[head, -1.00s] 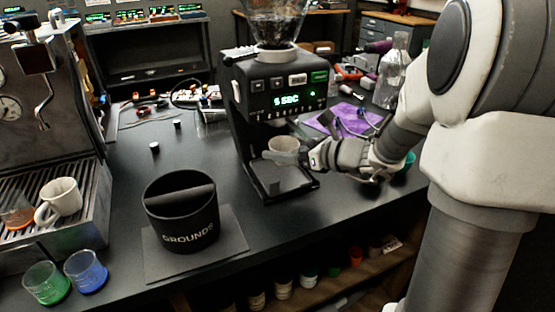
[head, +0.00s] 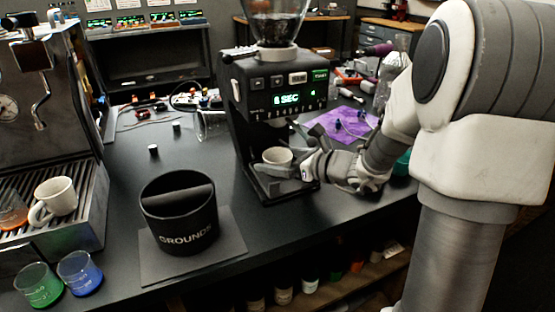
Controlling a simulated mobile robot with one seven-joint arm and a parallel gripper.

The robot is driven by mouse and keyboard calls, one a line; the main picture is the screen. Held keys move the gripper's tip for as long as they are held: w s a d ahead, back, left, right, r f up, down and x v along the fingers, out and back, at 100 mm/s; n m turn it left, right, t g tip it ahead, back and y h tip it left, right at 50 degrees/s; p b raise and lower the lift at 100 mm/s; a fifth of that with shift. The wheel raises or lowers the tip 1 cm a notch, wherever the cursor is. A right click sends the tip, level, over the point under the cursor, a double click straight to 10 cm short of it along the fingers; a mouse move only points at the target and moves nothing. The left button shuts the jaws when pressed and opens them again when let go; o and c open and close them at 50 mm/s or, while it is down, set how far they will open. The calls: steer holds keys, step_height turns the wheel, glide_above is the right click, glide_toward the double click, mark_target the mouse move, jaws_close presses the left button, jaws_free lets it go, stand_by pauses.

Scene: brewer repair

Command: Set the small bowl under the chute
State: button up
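A small pale bowl (head: 277,157) is at the grinder, low under its chute (head: 277,122) and just above or on the grinder's base tray (head: 272,190). I cannot tell whether the bowl touches the tray. My gripper (head: 296,170) reaches in from the right, with its fingers at the bowl's right and front side. The fingertips are small and partly merge with the bowl, so their grip is hard to make out. The black grinder (head: 280,88) has a lit display and a clear hopper on top.
A black grounds bin (head: 180,212) stands on a mat to the left. An espresso machine (head: 45,130) with a white cup (head: 54,200) is at far left. Green (head: 38,285) and blue beakers (head: 80,272) stand in front. A purple cloth (head: 343,124) lies behind my arm.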

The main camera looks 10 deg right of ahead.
steer(key=shift+s+d+r+p, duration=0.15)
steer(key=shift+d+r+p, duration=0.05)
steer(key=shift+r+p, duration=0.15)
steer(key=p+v, duration=0.2)
steer(key=v, duration=0.9)
steer(key=shift+s+d, duration=0.1)
steer(key=shift+s, duration=0.15)
